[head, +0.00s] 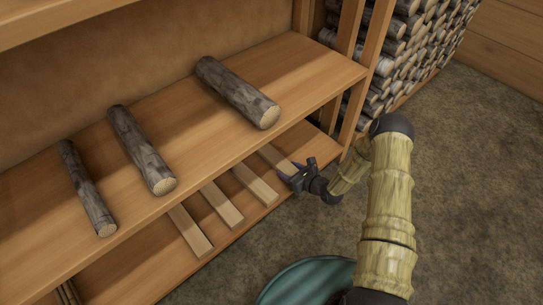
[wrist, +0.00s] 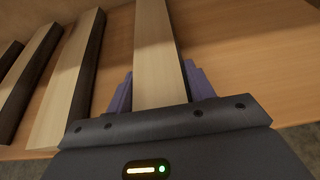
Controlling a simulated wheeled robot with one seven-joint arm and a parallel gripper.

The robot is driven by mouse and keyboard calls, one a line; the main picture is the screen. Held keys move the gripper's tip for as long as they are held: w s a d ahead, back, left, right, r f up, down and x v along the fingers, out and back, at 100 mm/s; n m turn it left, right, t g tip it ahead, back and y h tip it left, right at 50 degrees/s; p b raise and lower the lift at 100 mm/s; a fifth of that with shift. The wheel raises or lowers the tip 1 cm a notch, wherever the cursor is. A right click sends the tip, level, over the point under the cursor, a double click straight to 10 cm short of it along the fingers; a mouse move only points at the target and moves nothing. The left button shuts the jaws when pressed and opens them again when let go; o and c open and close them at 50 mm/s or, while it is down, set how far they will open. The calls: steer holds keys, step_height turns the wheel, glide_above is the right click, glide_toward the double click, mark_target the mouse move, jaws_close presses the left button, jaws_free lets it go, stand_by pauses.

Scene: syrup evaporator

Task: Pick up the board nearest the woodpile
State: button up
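The board nearest the woodpile (head: 275,159) is a pale, narrow plank lying on the lower shelf, at the right end of a row of similar boards. My gripper (head: 291,175) is at its front end. In the wrist view, this board (wrist: 156,48) runs up between the two purple fingers of my gripper (wrist: 160,90), one finger close along each side. I cannot tell whether the fingers press on it. The board's near end is hidden behind the gripper body. It appears to lie on the shelf.
Several other boards (head: 222,205) lie to the left on the lower shelf (head: 236,236). The upper shelf (head: 190,115) holds three logs (head: 238,92) above. The woodpile (head: 405,45) stands behind the shelf's right post. A teal round object (head: 305,282) is on the floor in front.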

steer(key=c, duration=0.5)
steer(key=shift+r, duration=0.15)
step_height(320, 180, up, 10)
steer(key=p, duration=0.7)
